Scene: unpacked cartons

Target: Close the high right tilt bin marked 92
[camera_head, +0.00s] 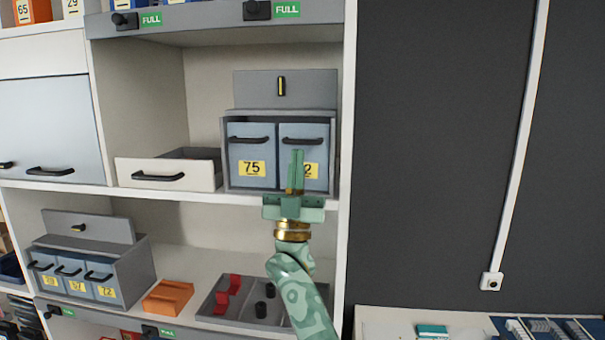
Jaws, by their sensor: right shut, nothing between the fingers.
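The high right tilt bin (319,150) is a grey-blue front with a black handle in a grey housing on the upper shelf. Its yellow label is partly covered and only a "2" shows. Its front looks upright and about level with the bin marked 75 (241,150) on its left. My right gripper (297,156) is shut and empty, fingers pointing up, in front of the left part of this bin and below its handle. I cannot tell whether the fingers touch the front. My left gripper is not in view.
A cream drawer (168,174) sticks out left of the housing. The shelf edge (150,193) runs below. The lower shelf holds a small bin unit (132,275), an orange tray (167,297) and a grey tray (255,320). The dark wall right of the cabinet is clear.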

